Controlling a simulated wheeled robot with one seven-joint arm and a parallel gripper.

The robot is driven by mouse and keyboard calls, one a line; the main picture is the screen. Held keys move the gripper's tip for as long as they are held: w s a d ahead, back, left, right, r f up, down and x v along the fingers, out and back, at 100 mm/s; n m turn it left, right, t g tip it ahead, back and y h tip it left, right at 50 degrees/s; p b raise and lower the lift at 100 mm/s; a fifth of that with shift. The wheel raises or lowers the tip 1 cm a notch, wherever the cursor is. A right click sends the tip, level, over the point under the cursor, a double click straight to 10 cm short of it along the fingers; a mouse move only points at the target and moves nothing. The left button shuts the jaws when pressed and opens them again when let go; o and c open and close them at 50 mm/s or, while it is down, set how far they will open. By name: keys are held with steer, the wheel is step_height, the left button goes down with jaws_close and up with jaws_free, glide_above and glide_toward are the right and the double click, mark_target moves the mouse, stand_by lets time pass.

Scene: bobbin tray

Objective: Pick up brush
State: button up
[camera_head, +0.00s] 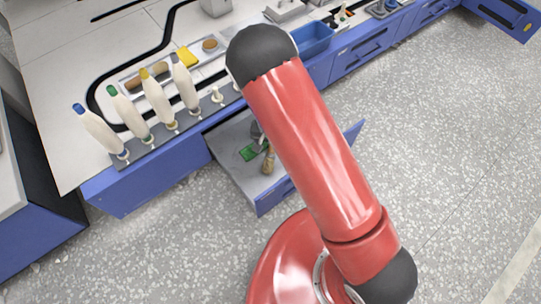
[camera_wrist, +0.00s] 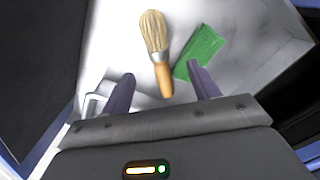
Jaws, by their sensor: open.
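The brush (camera_wrist: 154,42) lies in the open drawer (camera_head: 232,160), with pale bristles, a metal band and a short wooden handle. In the wrist view its bristles point up the picture and its handle points toward my gripper (camera_wrist: 160,70). My gripper is open and empty, with the handle showing between its two dark fingers; I cannot tell how far above it they are. The brush also shows in the head view (camera_head: 268,163), just left of my red arm. My gripper is mostly hidden there behind the arm.
A green block-like item (camera_wrist: 201,50) lies close to the right of the brush, by the right finger. The drawer walls surround them. Above the drawer, the counter holds a row of bobbins (camera_head: 157,98), a tray with a yellow item (camera_head: 186,57) and a blue bin (camera_head: 314,38).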

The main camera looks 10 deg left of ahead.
mark_target(270, 157)
steer(key=f, duration=0.2)
steer(key=f+b, duration=0.1)
steer(key=f, duration=0.5)
steer(key=shift+s+d+f, duration=0.15)
steer(key=shift+s+f, duration=0.1)
steer(key=c, duration=1.2)
steer(key=shift+r, duration=0.15)
